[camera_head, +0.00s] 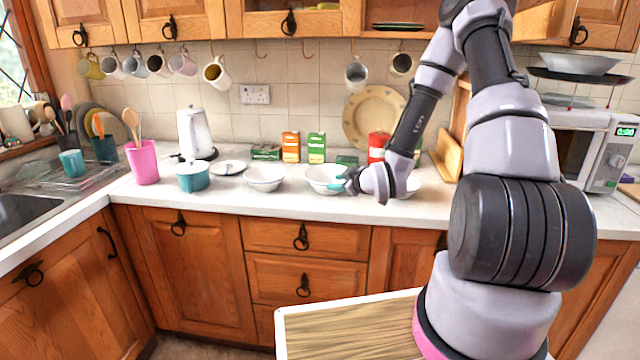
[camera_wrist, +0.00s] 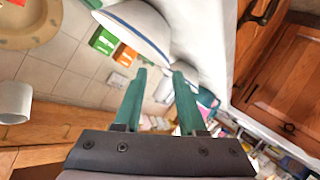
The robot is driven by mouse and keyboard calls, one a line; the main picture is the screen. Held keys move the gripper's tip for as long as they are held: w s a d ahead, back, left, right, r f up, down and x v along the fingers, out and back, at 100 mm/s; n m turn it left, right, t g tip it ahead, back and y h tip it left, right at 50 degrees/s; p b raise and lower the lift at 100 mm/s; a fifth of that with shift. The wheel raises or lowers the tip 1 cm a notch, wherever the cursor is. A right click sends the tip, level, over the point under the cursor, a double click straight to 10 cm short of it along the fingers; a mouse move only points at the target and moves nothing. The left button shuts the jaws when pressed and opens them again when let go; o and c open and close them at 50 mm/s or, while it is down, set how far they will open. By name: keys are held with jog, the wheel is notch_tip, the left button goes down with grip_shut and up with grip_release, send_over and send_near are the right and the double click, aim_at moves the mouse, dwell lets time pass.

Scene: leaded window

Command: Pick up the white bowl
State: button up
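A white bowl (camera_head: 322,175) stands upright on the counter, just left of my gripper (camera_head: 341,183). A second white bowl (camera_head: 265,179) stands further left. A third white dish (camera_head: 413,184) is partly hidden behind my arm. In the wrist view, a white bowl (camera_wrist: 138,28) with a blue line near its rim fills the top middle. My gripper's two teal fingers (camera_wrist: 162,72) are apart with nothing held between them. The bowl's rim lies close to the fingertips; I cannot tell if they touch.
Green and orange boxes (camera_head: 291,147) stand behind the bowls against the tiled wall. A teal pot (camera_head: 192,176), a lid (camera_head: 228,167) and a white kettle (camera_head: 195,133) are to the left. A red tin (camera_head: 378,147) stands behind my gripper. Mugs hang above.

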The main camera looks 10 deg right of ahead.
aim_at(313, 182)
jog(key=shift+a+f, duration=0.5)
jog(key=shift+a, duration=0.25)
jog(key=shift+w+a+f+t+y, duration=0.1)
jog(key=shift+w+a+t+y, duration=0.15)
jog(key=shift+w+t+y, duration=0.05)
jog(key=x, duration=1)
jog(key=shift+w+a+r, duration=0.15)
jog(key=shift+r, duration=0.1)
grip_shut()
